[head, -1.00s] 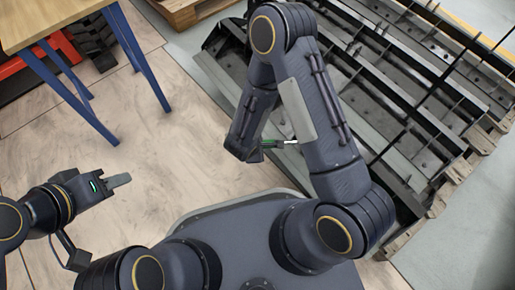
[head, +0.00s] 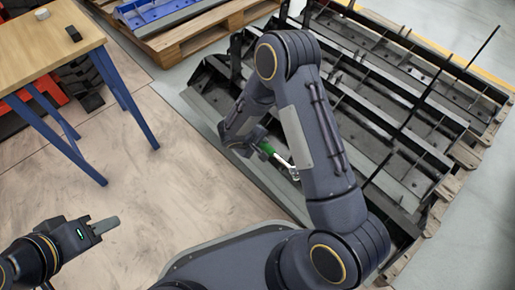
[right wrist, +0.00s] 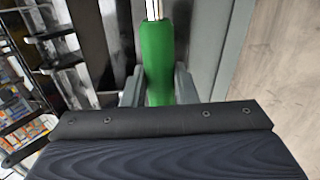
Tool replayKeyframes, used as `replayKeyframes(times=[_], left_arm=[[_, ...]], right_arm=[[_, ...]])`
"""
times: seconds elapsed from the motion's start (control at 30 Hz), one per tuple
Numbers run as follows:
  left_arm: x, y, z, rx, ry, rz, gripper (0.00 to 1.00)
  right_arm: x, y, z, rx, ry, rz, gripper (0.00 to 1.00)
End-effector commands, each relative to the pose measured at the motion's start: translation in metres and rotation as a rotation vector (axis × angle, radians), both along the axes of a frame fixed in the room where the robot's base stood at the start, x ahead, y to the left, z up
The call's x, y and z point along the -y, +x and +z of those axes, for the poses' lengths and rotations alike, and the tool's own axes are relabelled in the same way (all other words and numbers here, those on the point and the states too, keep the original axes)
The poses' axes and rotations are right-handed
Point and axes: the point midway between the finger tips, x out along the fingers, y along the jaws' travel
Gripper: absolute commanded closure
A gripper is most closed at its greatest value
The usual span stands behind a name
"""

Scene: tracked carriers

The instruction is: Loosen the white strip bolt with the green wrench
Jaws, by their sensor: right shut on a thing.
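The green wrench has a green handle (head: 267,149) and a bright metal shaft and head (head: 292,171). My right gripper (head: 262,147) is shut on the handle and holds the wrench by the near left edge of the dark metal carriers. In the right wrist view, the handle (right wrist: 157,62) sits between both fingers, with the metal shaft running off the top edge. My left gripper (head: 102,227) is at lower left, away from the carriers and holding nothing visible; its jaw opening cannot be made out. I cannot pick out the white strip bolt in either view.
The dark carriers (head: 400,100) with ribs and upright posts lie on a wooden pallet (head: 470,160) at right. A wooden table (head: 40,50) with blue legs stands at left. Another pallet (head: 205,30) bears a blue part at the top. The floor between is clear.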

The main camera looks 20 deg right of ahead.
Motion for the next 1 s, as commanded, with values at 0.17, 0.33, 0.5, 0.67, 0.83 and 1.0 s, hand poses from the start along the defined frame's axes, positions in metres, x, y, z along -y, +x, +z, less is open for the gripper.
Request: replayKeyframes(times=[0.17, 0.33, 0.5, 0.67, 0.83, 1.0], left_arm=[[-0.0001, 0.0000, 0.0001, 0.000, 0.000, 0.000, 0.64], [0.0000, 0.0000, 0.0002, 0.000, 0.000, 0.000, 0.64], [-0.0001, 0.0000, 0.0001, 0.000, 0.000, 0.000, 0.64], [0.0000, 0.0000, 0.0001, 0.000, 0.000, 0.000, 0.64], [-0.0001, 0.0000, 0.0001, 0.000, 0.000, 0.000, 0.64], [0.0000, 0.0000, 0.0002, 0.000, 0.000, 0.000, 0.64]], right_arm=[[0.0009, 0.0009, 0.0009, 0.003, 0.000, -0.006, 1.00], [0.0007, 0.0008, 0.0009, 0.002, 0.000, -0.005, 1.00], [0.0005, 0.0008, 0.0005, 0.002, 0.000, -0.003, 1.00], [-0.0001, 0.0006, -0.0021, 0.004, -0.001, -0.003, 1.00], [-0.0009, 0.0002, -0.0067, 0.007, -0.002, -0.001, 1.00], [-0.0010, 0.0003, -0.0078, 0.008, -0.002, 0.000, 1.00]])
